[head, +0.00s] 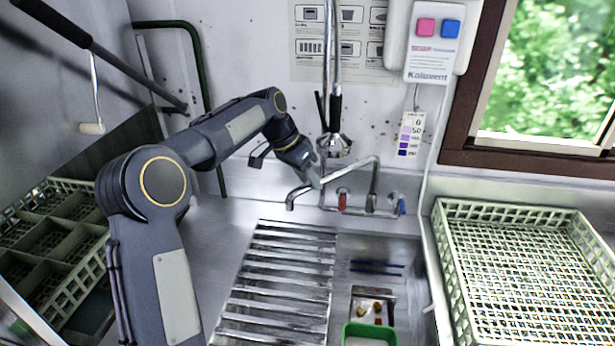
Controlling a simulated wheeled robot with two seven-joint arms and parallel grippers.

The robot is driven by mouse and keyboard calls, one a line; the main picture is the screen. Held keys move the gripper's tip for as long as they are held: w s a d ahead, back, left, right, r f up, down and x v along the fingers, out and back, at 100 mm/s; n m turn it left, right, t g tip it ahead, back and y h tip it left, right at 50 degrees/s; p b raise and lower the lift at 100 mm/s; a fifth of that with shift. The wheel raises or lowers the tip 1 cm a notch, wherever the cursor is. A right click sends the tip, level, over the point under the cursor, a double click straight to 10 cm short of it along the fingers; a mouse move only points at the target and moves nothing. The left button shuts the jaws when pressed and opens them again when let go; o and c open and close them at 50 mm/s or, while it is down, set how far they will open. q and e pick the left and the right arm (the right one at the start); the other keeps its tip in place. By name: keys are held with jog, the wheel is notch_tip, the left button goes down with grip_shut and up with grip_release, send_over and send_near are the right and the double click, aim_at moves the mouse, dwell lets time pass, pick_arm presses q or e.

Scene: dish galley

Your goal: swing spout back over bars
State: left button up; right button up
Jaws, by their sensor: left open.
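The metal spout (345,170) rises from the tap at the back wall and reaches left, with its downturned outlet (290,203) in line with the far end of the bars. The silvery drain bars (280,283) lie left of the sink basin. My left gripper (314,183) is open at the spout's arm, close to the outlet end. Its fingertips overlap the spout in the picture, and I cannot tell whether they touch it. The tap has a red handle (342,200) and a blue handle (402,206). My right gripper is out of view.
A spray hose with a nozzle (334,145) hangs just behind my left gripper. A green-rimmed container (369,330) and food scraps are in the basin. Pale crates stand at the right (449,258) and left (75,187). A dispenser (434,45) is on the wall.

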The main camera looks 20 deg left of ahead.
pick_arm(q)
jog(key=v, duration=0.7)
jog(key=shift+a+r+b, duration=0.2)
jog(key=shift+r+b, duration=0.15)
jog(key=shift+s, duration=0.1)
